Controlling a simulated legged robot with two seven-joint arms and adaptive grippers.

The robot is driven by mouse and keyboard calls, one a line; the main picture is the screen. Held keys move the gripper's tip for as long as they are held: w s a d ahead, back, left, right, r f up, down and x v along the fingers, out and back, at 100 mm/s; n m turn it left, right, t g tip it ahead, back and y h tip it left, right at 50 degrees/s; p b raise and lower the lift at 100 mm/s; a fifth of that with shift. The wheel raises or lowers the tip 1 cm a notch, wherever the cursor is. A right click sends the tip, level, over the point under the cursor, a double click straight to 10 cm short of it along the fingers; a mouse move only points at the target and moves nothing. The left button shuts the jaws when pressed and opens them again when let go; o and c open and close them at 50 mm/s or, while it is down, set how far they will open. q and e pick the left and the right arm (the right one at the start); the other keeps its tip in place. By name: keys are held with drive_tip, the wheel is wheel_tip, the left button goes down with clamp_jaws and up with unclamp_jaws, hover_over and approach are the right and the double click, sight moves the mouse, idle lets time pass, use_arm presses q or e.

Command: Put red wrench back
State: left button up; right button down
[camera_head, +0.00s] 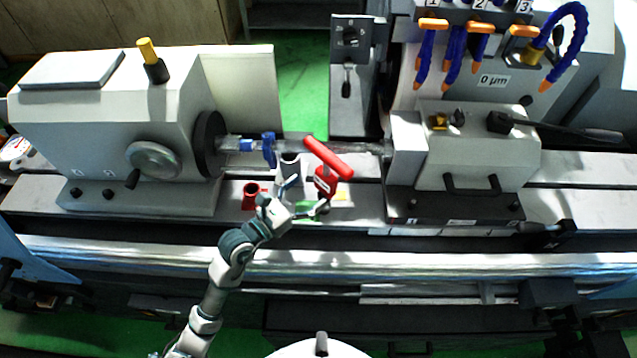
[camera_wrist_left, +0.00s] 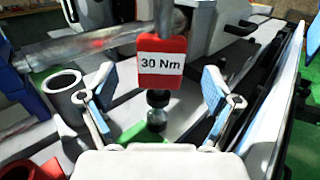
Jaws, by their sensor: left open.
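The red wrench (camera_head: 328,158) has a red T-handle and stands near the middle of the machine bed in the head view. Its red block (camera_head: 325,184) shows in the left wrist view with the label "30 Nm" (camera_wrist_left: 162,62), above a dark socket end (camera_wrist_left: 157,115). My left gripper (camera_head: 307,195) is open, with one finger on each side of the wrench and visible gaps to the block in the left wrist view. A red cup-like holder (camera_head: 251,195) stands to the left; it also shows in the left wrist view (camera_wrist_left: 28,170). My right gripper is not in view.
A grey hollow cylinder (camera_head: 290,166) stands close left of the wrench. A green piece (camera_head: 308,211) lies below it. A shaft with a blue clamp (camera_head: 268,150) runs behind. The headstock (camera_head: 110,130) and tailstock (camera_head: 470,150) bound the space on both sides.

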use_arm(q)
drive_tip(key=b+v, duration=0.1)
drive_tip(key=v, duration=0.6)
drive_tip(key=shift+s+a, duration=0.25)
drive_tip(key=shift+s, duration=0.05)
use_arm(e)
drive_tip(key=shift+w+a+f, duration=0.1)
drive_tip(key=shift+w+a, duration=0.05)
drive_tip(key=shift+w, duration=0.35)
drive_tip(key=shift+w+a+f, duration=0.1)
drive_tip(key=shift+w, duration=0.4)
